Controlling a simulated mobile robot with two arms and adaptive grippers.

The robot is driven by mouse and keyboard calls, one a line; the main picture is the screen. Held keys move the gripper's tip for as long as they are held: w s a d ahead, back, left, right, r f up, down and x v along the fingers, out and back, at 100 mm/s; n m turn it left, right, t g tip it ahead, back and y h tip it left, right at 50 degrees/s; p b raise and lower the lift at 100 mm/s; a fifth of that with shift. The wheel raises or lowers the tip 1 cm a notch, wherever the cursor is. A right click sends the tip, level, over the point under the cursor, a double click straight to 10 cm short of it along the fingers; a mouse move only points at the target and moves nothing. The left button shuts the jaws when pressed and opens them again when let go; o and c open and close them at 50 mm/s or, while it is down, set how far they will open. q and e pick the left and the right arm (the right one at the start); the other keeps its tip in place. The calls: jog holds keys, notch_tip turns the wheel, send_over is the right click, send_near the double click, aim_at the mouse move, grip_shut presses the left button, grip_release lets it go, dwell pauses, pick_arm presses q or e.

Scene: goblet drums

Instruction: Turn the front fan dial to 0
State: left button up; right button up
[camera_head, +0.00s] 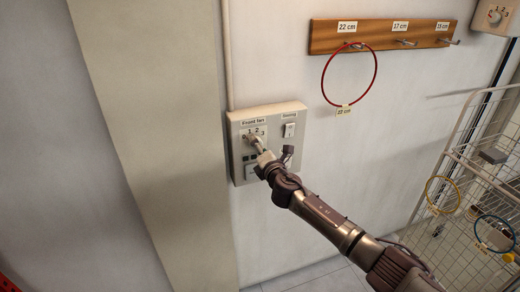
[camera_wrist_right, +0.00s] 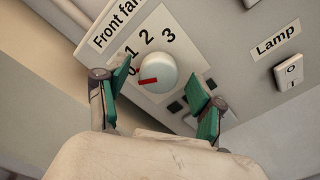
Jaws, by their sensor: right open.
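The front fan dial (camera_wrist_right: 158,73) is a round white knob with a red pointer mark, under a "Front fan" label in the right wrist view. Numbers 0 to 3 run around it. The red mark (camera_wrist_right: 148,81) points left and slightly down, close to the 0. My right gripper (camera_wrist_right: 161,88) is open, with its teal pads on either side of the dial and gaps visible between pads and knob. In the head view the right gripper (camera_head: 262,156) is at the wall panel (camera_head: 240,172) and partly covers the dial area. My left gripper is not in view.
A "Lamp" rocker switch (camera_wrist_right: 289,71) sits right of the dial. Small dark buttons (camera_wrist_right: 176,106) lie just below the dial. A wooden hook rail (camera_head: 380,36) with a red ring (camera_head: 324,78) hangs above right. A wire rack (camera_head: 470,190) stands at right. Another dial (camera_head: 494,16) is at top right.

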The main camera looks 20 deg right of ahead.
jog(key=s, duration=1.2)
jog(key=shift+d, duration=0.25)
jog(key=shift+f, duration=0.1)
